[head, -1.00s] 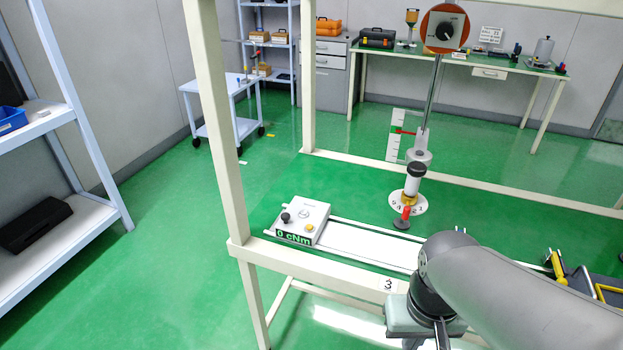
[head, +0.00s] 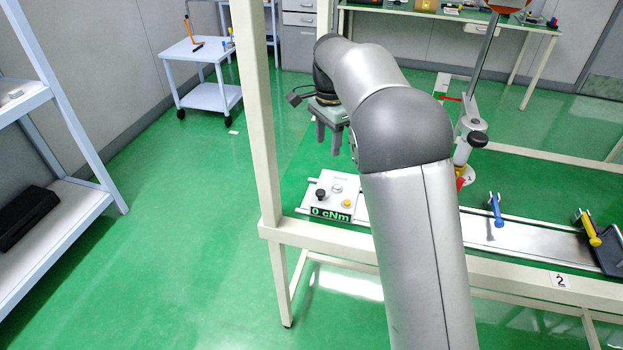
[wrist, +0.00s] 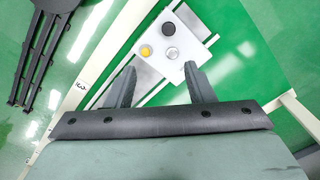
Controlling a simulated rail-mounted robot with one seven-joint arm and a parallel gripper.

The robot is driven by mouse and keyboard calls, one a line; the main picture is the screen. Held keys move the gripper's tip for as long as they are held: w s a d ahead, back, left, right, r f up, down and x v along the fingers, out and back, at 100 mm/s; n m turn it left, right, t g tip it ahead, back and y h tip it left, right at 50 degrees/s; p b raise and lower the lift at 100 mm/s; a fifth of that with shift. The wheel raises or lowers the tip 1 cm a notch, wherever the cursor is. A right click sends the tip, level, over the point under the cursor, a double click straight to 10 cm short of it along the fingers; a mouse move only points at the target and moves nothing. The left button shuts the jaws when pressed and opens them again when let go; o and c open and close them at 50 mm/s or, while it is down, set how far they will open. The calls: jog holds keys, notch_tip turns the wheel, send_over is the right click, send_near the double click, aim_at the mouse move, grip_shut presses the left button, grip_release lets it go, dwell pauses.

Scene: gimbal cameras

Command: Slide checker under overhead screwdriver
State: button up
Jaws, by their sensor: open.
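The checker is a white box (head: 333,201) with a black knob, a yellow button, a round silver part and a "0 cNm" display. It sits at the left end of the bench's rail track (head: 520,240). My gripper (head: 329,152) is open and empty, pointing down above the checker without visible contact. In the wrist view the checker (wrist: 183,63) lies ahead of and between the fingertips (wrist: 161,69).
A pale bench frame post (head: 255,110) stands left of my gripper. A blue-handled tool (head: 495,209) and a yellow-handled tool (head: 589,228) stand on the right of the track. My arm hides the track's middle. A white cart (head: 205,95) stands behind on the left.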

aim_at(321, 192)
jog(key=f, duration=0.6)
jog(key=a+f+p, duration=0.1)
jog(key=f, duration=0.5)
jog(key=w+f, duration=0.1)
jog(key=f, duration=0.4)
jog(key=shift+w+a+f+p, duration=0.1)
jog(key=shift+a+f+p, duration=0.1)
jog(key=shift+f+p, duration=0.15)
jog(key=shift+c, duration=0.2)
grip_shut()
